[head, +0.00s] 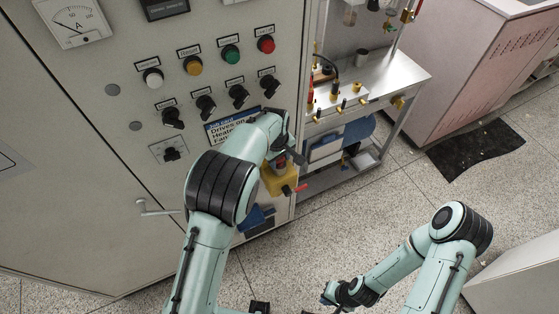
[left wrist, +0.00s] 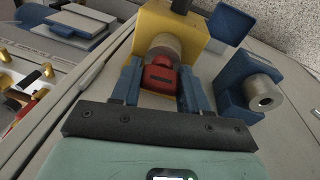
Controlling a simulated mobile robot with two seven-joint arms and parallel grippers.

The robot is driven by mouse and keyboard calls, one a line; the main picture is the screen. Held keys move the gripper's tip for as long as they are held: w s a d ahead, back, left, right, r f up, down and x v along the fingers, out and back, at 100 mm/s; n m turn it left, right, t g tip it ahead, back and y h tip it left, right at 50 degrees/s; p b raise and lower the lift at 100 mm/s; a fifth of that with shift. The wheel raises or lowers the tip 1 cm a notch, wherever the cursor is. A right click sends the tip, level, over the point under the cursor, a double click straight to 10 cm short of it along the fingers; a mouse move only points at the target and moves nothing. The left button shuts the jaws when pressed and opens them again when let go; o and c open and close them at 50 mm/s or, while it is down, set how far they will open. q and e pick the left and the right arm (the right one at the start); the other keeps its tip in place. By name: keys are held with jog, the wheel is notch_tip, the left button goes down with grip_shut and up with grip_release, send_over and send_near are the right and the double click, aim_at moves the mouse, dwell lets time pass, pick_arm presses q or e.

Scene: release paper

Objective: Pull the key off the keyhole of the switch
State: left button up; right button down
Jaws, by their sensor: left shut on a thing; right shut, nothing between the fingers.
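The switch is a yellow box (left wrist: 188,28) with a round metal keyhole cylinder (left wrist: 168,44) facing my left wrist camera. In the head view the yellow box (head: 272,184) sits low on the cabinet's front, near its right edge. My left gripper (left wrist: 158,74) is shut on the red key (left wrist: 160,78), with a blue finger on each side. The key lies right in front of the cylinder; I cannot tell whether it is still inserted. In the head view my left gripper (head: 280,158) is partly hidden by its arm. My right gripper (head: 327,294) is shut and empty, low over the floor.
A blue box with a metal cylinder (left wrist: 246,88) is beside the yellow one. A red handle (head: 297,188) sticks out near the yellow box. The grey cabinet (head: 90,130) carries knobs and buttons above. A metal workbench (head: 385,75) stands right; the floor (head: 370,200) between is clear.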

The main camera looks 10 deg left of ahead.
pick_arm(q)
jog(key=shift+w+d+r, duration=0.1)
jog(key=shift+r, duration=0.1)
